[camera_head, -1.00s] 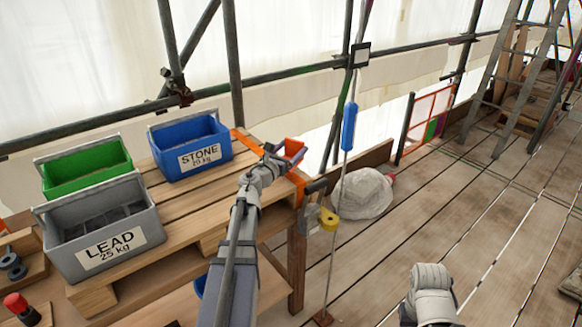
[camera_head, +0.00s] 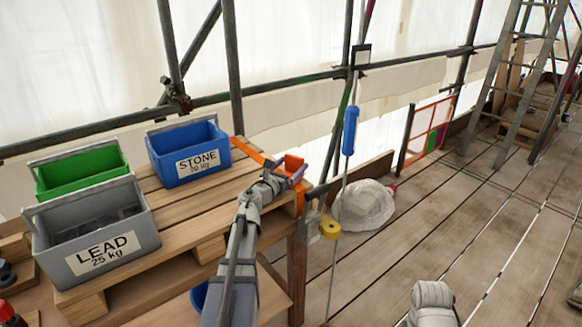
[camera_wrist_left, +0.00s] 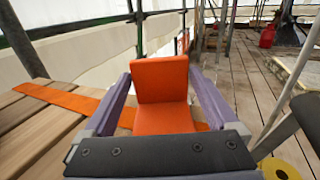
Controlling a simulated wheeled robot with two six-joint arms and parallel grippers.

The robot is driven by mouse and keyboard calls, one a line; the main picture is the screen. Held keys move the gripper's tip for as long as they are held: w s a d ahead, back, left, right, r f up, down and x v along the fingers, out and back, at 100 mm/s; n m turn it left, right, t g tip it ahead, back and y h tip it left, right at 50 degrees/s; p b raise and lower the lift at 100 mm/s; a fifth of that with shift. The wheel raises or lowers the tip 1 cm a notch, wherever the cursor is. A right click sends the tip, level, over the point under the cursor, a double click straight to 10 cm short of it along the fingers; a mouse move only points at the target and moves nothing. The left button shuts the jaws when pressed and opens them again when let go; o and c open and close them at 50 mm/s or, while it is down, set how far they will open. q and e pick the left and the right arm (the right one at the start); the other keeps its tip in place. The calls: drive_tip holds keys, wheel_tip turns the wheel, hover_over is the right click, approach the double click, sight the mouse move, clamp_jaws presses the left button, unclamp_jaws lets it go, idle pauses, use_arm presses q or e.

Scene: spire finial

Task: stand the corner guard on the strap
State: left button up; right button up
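The orange corner guard (camera_head: 292,162) is an L-shaped piece at the far right corner of the wooden pallet. In the left wrist view the guard (camera_wrist_left: 160,82) has one plate upright and the other toward me. The orange strap (camera_head: 252,149) runs across the pallet top and down its right end; in the wrist view the strap (camera_wrist_left: 62,97) shows on both sides of the guard's foot. My left gripper (camera_head: 290,172) is open, with its purple fingers either side of the guard and narrow gaps visible. The contact under the guard is hidden. My right gripper is out of view.
A blue STONE crate (camera_head: 190,152), a green crate (camera_head: 82,172) and a grey LEAD crate (camera_head: 95,230) stand on the pallet. A thin upright line with a blue cylinder (camera_head: 350,130) hangs right of my left arm. A yellow reel (camera_head: 330,228) hangs by the pallet's end.

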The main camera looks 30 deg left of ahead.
use_arm(q)
drive_tip(key=shift+o, duration=0.2)
drive_tip(key=shift+r, duration=0.2)
drive_tip(key=s, duration=1.2)
